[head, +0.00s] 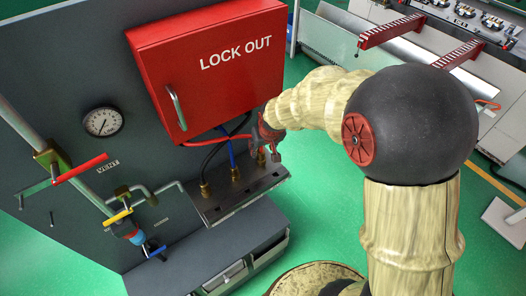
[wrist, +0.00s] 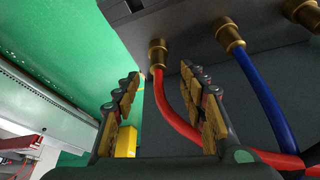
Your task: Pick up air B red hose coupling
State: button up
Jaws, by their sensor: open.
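The red hose coupling (wrist: 158,52) is a brass fitting on the end of a red hose (wrist: 170,110), seated at the dark panel's edge in the wrist view. My gripper (wrist: 160,73) is open, with one padded finger on each side of the coupling in the picture. The coupling appears beyond the fingertips; I cannot tell the exact gap, and no contact shows. In the head view my gripper (head: 267,136) is over the right end of the coupling panel (head: 225,206) and hides part of the red hose's end. No "air B" label is readable.
A blue hose (wrist: 262,95) with its brass coupling (wrist: 230,36) is close to the right finger. A third brass coupling (wrist: 303,12) is farther right. The red LOCK OUT box (head: 212,75) hangs above the panel. Green floor (head: 325,225) is open to the right.

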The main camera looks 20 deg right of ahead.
aim_at(262, 151)
jog(key=shift+x, duration=1.05)
jog(key=x, duration=0.4)
jog(key=shift+w+d+f+b, duration=0.15)
jog(key=shift+w+f+b, duration=0.1)
jog(key=shift+f+b, duration=0.1)
jog(key=shift+c, duration=0.7)
grip_shut()
